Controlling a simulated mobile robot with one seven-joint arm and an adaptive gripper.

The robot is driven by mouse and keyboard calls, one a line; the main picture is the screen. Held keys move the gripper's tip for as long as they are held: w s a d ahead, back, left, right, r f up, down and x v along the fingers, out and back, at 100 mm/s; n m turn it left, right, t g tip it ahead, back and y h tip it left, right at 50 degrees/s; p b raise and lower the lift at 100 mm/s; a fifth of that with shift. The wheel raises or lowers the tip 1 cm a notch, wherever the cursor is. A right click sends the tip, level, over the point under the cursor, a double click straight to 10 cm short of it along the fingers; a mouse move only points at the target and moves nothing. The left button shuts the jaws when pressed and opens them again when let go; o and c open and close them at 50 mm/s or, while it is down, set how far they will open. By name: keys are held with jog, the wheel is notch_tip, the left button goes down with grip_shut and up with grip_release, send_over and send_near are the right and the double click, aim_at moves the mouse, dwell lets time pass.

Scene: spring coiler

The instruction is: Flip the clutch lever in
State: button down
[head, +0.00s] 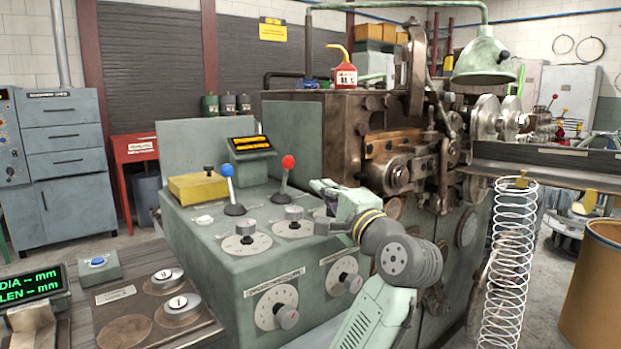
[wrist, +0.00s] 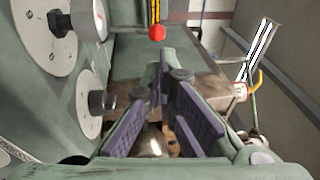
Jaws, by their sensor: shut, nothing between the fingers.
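Two levers stand on the green control box (head: 215,290): one with a blue knob (head: 227,170) on the left and one with a red knob (head: 288,162) on the right. Both levers are roughly upright, the red one tilted a little to the right. I cannot read a label telling which is the clutch lever. My gripper (head: 319,208) is shut and empty, at the right edge of the box top, right of and nearer than the red lever. In the wrist view the red knob (wrist: 157,33) shows just beyond the fingertips (wrist: 165,68), apart from them; its shaft is mostly hidden.
Several dials with knobs, such as one silver-topped knob (head: 246,230), cover the box beside my gripper. A yellow block (head: 197,188) and a small display (head: 250,145) stand behind.

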aim_at(291, 162)
jog(key=p+x, duration=0.3)
jog(key=x, duration=0.9)
jog(key=shift+w+a+r+p, duration=0.1)
jog(key=shift+p, duration=0.25)
jog(key=shift+w+a, duration=0.15)
jog(key=shift+w, duration=0.25)
jog(key=shift+w, duration=0.1)
